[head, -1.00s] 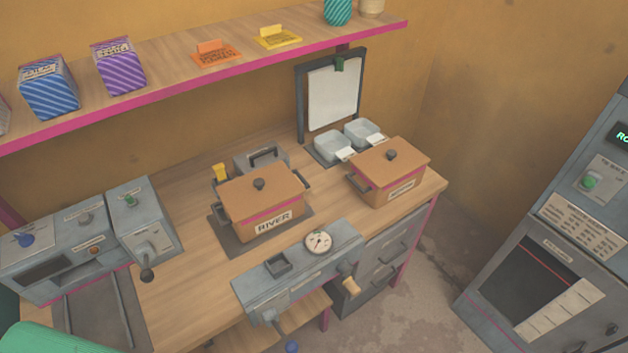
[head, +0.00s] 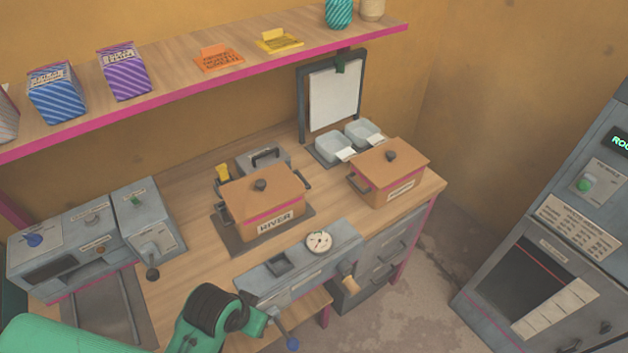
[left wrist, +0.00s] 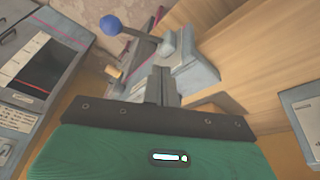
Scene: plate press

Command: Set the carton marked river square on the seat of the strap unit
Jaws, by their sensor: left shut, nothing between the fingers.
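The carton marked RIVER (head: 262,205) is a brown lidded box with a dark knob, side handles and a pink stripe. It stands upright on a dark grey plate (head: 228,243) on the bench. I cannot tell whether it sits exactly square there. A grey piece with a black handle (head: 266,157) stands behind it. No label names the strap unit. My left gripper (left wrist: 158,82) is shut and empty, near a blue-knobbed lever (left wrist: 111,25). In the head view my left arm is at the bottom, by the front grey unit with a dial (head: 320,241). My right gripper is out of view.
A second brown carton (head: 390,172), label unreadable, stands on the right. Pale dishes (head: 335,146) sit behind it. Grey control boxes (head: 70,255) fill the left. A shelf (head: 180,95) hangs above. A grey cabinet (head: 560,260) stands at the right. Bench between boxes and carton is clear.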

